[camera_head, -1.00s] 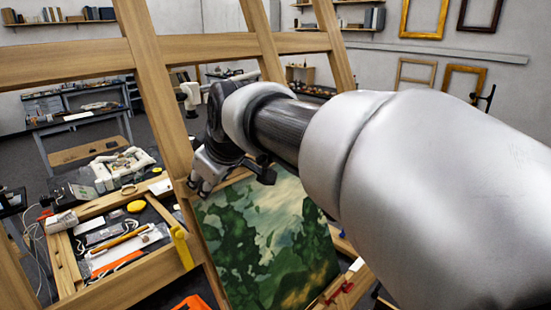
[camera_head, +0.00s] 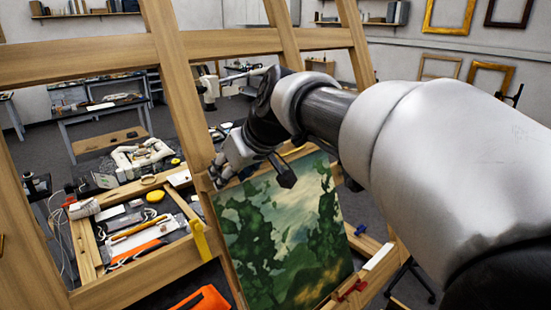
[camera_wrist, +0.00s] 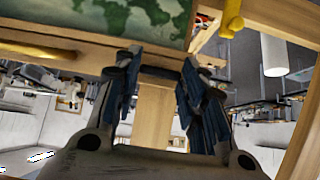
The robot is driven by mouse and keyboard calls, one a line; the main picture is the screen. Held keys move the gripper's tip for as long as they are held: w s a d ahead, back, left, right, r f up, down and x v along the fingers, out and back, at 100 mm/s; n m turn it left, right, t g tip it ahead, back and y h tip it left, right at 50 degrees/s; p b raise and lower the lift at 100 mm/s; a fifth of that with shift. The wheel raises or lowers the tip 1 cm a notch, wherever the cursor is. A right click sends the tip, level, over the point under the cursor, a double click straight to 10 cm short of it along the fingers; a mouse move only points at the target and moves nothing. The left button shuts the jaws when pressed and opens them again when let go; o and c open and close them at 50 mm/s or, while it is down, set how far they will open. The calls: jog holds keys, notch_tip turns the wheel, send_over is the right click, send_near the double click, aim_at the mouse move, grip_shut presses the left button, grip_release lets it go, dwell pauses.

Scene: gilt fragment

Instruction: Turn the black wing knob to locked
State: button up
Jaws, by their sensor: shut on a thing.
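The black wing knob (camera_wrist: 160,72) shows as a dark bar between my fingertips in the wrist view. It is mostly covered, and I cannot read its angle or any lock marking. My gripper (camera_wrist: 160,66) is shut on it, with one blue-padded finger on each side. In the head view my gripper (camera_head: 228,160) is at the wooden easel post, by the top left corner of the painting; the knob is hidden there. The green landscape painting (camera_head: 285,240) leans on the easel (camera_head: 185,105), and its edge shows at the top of the wrist view (camera_wrist: 140,14).
A yellow clamp (camera_head: 201,240) is on the easel's lower left rail. A wooden tray (camera_head: 88,250) with several tools lies behind it. A red clamp (camera_head: 350,290) is below the painting. My arm covers much of the right side.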

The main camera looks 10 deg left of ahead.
jog(key=shift+f, duration=0.1)
jog(key=o, duration=1.1)
jog(key=shift+c, duration=0.2)
jog(key=v, duration=1.2)
jog(key=s+d+f+m+h+b, duration=0.2)
jog(key=s+d+f+b, duration=0.5)
jog(key=f, duration=0.8)
jog(key=s+d+f+m+h+b, duration=0.2)
jog(key=s+d+f+m+b, duration=0.2)
jog(key=f, duration=1.1)
jog(key=s+d+f+m+h+b, duration=0.2)
jog(key=s+d+f+m+b, duration=0.1)
jog(key=s+d+f+b, duration=0.8)
jog(key=d+f, duration=0.3)
jog(key=f, duration=0.1)
jog(key=shift+m+g+b, duration=0.3)
jog(key=shift+m+g, duration=0.1)
